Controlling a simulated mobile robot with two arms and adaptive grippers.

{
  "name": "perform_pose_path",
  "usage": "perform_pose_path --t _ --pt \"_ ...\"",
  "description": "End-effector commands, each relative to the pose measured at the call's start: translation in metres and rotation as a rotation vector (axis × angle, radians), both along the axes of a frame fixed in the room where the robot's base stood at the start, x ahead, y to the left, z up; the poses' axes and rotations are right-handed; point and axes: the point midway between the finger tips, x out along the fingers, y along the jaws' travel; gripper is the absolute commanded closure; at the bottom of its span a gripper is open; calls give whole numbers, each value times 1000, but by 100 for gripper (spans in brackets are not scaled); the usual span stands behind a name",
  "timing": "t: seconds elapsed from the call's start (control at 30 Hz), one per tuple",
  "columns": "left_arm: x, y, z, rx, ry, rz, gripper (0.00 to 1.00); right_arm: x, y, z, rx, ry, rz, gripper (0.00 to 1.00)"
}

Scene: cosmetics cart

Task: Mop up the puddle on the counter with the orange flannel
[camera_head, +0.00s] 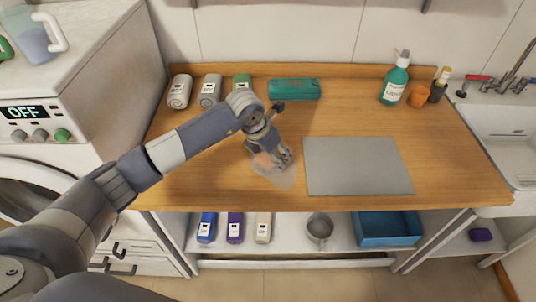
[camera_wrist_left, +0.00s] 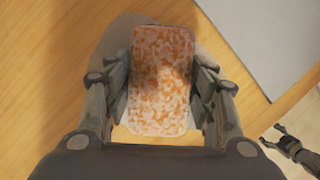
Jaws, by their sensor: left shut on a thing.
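The orange flannel (camera_wrist_left: 162,80) is a mottled orange and white pad, seen between the fingers of my left gripper in the left wrist view. My left gripper (camera_head: 272,160) is shut on it, low over the wooden counter. In the head view the gripper hides most of the flannel. The puddle (camera_head: 286,180) is a pale, see-through patch under and around the gripper, left of the grey mat. Part of it shows as a greyish area beside the flannel in the wrist view. My right gripper (camera_wrist_left: 280,141) shows small at the lower right there, its fingers apart.
The grey mat (camera_head: 358,166) lies right of the puddle. Several bottles and a teal case (camera_head: 294,89) stand along the back. A teal pump bottle (camera_head: 395,80) and orange cup (camera_head: 419,95) are at the back right. The counter left of the puddle is clear.

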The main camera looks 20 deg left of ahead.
Motion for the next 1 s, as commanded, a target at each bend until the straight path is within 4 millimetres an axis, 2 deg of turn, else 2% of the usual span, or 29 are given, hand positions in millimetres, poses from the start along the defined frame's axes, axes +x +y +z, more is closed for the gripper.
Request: perform_pose_path --t 0.4,0.57,1.0 --pt "7 -25 -2 -1 -2 -2 68 0 2 -13 2 0 0 29" --pt "9 -29 0 0 0 1 68 0 2 -14 2 0 0 29" --pt "9 -29 38 -1 -3 0 68 0 1 8 2 0 0 29"
